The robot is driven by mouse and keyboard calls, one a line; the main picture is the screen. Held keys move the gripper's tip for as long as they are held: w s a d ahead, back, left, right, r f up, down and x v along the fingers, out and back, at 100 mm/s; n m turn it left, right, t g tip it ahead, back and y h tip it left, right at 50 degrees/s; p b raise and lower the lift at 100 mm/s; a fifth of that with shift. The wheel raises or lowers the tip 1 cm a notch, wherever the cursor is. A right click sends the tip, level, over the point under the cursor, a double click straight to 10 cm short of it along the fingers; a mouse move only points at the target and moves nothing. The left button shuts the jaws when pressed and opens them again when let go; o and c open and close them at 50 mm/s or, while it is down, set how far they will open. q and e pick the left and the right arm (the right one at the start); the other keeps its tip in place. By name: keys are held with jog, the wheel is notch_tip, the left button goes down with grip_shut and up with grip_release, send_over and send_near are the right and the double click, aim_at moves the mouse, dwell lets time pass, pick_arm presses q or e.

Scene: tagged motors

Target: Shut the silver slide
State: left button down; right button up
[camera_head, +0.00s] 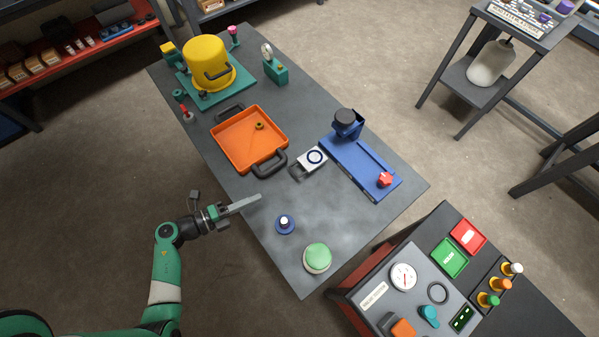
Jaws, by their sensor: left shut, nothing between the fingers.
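A small silver plate with a dark blue ring (313,159) shows at the left side of a long blue fixture (345,165), with a dark bracket-like piece at its left end. It looks like the silver slide, sticking out from the fixture; whether it joins the fixture is too small to tell. My left gripper (259,197) is over the table's left edge, below and left of the plate and apart from it. Its grey fingers are together, empty, and point right. My right gripper is not in view.
An orange tray (219,135) with dark handles lies up-left of the plate. A red star knob (385,179) sits on the blue fixture. A blue-based peg (285,224) and a green button (317,257) stand nearer. A control panel (375,315) is at lower right.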

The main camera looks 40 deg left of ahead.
pick_arm(q)
jog(key=shift+s+a+r+n+y, duration=0.15)
jog(key=shift+s+a+n+y, duration=0.15)
jog(key=shift+a, duration=0.2)
jog(key=shift+s+a+r+n+y, duration=0.15)
jog(key=shift+a+n+y, duration=0.15)
jog(key=shift+a+y, duration=0.15)
jog(key=shift+a+f, duration=0.1)
jog(key=shift+a, duration=0.05)
jog(key=shift+w+f, duration=0.1)
jog(key=b+x, duration=0.2)
jog(key=x, duration=0.4)
jog(key=b+x, duration=0.2)
jog(key=x, duration=0.4)
jog(key=shift+w, duration=0.2)
jog(key=shift+w+d, duration=0.3)
jog(key=shift+w, duration=0.4)
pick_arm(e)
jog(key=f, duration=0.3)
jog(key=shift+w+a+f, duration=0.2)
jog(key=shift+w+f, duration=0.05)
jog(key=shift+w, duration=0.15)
